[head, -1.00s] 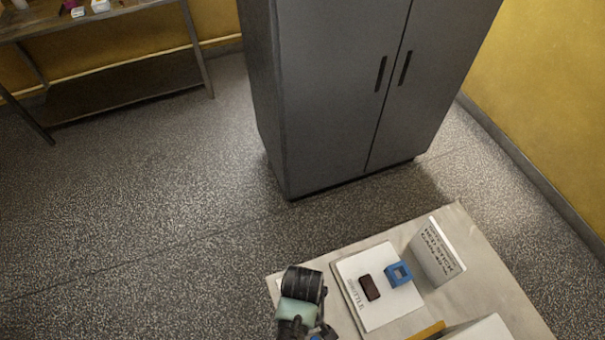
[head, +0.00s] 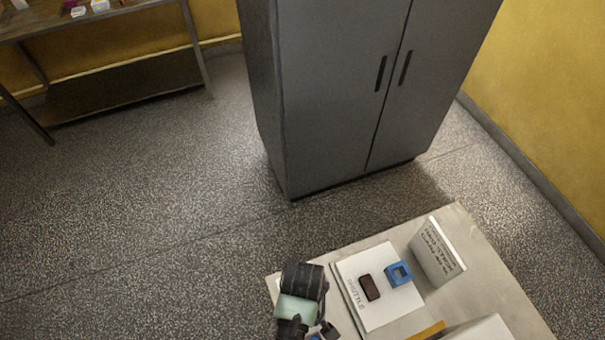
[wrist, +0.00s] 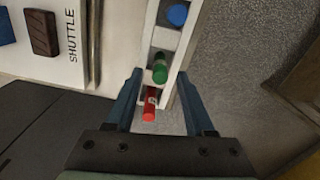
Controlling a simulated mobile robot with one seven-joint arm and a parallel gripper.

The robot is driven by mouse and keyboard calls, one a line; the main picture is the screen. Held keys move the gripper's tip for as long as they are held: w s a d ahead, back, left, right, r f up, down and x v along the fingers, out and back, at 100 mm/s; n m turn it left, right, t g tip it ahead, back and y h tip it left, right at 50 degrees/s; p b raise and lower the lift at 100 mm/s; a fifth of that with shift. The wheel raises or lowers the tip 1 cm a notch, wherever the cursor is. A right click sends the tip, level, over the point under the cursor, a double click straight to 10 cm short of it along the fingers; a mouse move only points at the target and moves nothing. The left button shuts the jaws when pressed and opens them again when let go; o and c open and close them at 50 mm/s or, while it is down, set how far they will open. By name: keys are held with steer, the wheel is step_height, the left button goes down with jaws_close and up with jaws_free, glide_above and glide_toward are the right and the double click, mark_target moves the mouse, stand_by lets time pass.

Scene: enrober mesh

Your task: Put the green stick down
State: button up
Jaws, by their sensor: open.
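In the wrist view, the green stick (wrist: 160,73) sits in a white rack (wrist: 166,39), between a blue round-ended stick (wrist: 177,14) and a red stick (wrist: 150,105). My gripper (wrist: 159,77) is open, with its two blue fingers apart on either side of the rack. The green stick lies in the gap between the fingertips, with space showing on both sides. How deep the stick sits in the rack cannot be told. In the head view my wrist hides the fingers and most of the rack.
A white board marked SHUTTLE (head: 378,318) lies on the table, bearing a dark brown block (head: 369,287) and a blue square frame (head: 398,274). A white sign block (head: 437,251) stands behind it. A yellow piece (head: 428,331) is at the front. A grey cabinet (head: 335,90) stands beyond the table.

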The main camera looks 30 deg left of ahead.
step_height(320, 180, up, 10)
steer(key=shift+f+b, duration=0.25)
steer(key=shift+b, duration=0.15)
steer(key=w+d+r+m+t+y, duration=0.1)
steer(key=w+r+m+t, duration=0.35)
steer(key=w+r, duration=0.8)
steer(key=w+d+r+m+t+y, duration=0.1)
steer(key=w+r+t, duration=0.8)
steer(key=r, duration=0.7)
steer(key=w+d+r+m+t, duration=0.1)
steer(key=d+r+t, duration=0.15)
steer(key=r, duration=0.55)
steer(key=d+r+m+t, duration=0.1)
steer(key=r+m+t, duration=0.15)
steer(key=r, duration=0.65)
steer(key=s+d+r+m+t+h, duration=0.1)
steer(key=s+r+t, duration=0.3)
steer(key=r, duration=0.6)
steer(key=s+d+r+m+t+h, duration=0.1)
steer(key=s+r+t, duration=0.4)
steer(key=r, duration=0.5)
steer(key=s+d+m, duration=0.1)
steer(key=s+d, duration=0.1)
steer(key=shift+s+d+r, duration=0.2)
steer(key=shift+s+r, duration=0.1)
steer(key=shift+r, duration=0.05)
